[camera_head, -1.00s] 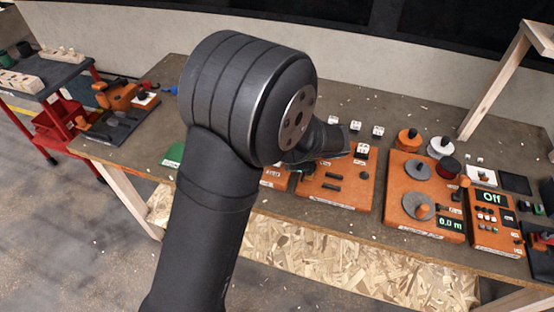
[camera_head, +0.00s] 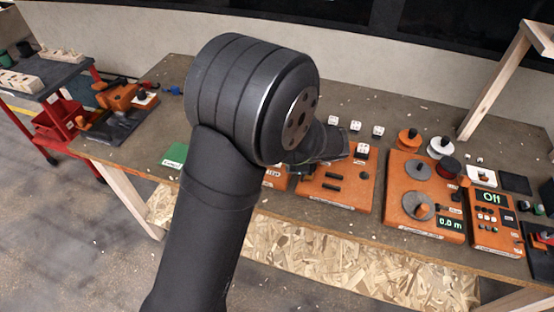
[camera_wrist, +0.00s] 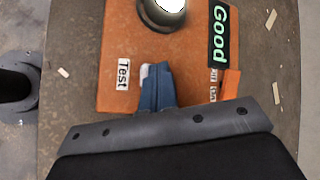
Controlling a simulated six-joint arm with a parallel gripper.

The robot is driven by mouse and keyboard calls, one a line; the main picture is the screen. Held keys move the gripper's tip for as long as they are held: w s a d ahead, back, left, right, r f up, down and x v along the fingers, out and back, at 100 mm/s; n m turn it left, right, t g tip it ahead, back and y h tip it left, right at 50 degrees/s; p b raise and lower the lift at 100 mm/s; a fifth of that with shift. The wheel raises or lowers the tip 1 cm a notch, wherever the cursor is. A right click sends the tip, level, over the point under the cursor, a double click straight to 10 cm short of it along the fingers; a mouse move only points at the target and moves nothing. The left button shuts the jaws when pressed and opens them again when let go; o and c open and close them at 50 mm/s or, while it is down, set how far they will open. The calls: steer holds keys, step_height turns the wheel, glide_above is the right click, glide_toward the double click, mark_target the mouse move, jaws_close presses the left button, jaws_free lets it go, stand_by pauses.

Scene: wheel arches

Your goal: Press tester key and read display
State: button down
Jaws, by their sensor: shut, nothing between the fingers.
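The tester is an orange box (camera_wrist: 120,48) in the wrist view. Its dark display (camera_wrist: 221,35) reads "Good" in green letters. A round lamp (camera_wrist: 163,12) at the top edge glows white. A "Test" label (camera_wrist: 123,74) is on the box, left of my gripper. My gripper (camera_wrist: 155,72) has its blue fingers together and empty, with the tips over the box beside the label. The key is not clearly visible, and I cannot tell whether the tips touch it. In the head view my arm hides the gripper and most of the tester.
In the head view, an orange panel with black slots (camera_head: 338,186) is right of my arm. Further right are a spool panel (camera_head: 402,203) reading "0.0 m" and an orange meter (camera_head: 487,237) reading "Off". Several white cubes stand behind. A green piece (camera_head: 174,156) lies left.

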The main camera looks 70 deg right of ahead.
steer(key=shift+r, duration=0.9)
steer(key=shift+r, duration=2.5)
steer(key=shift+f, duration=0.1)
step_height(320, 180, up, 4)
steer(key=shift+f, duration=0.1)
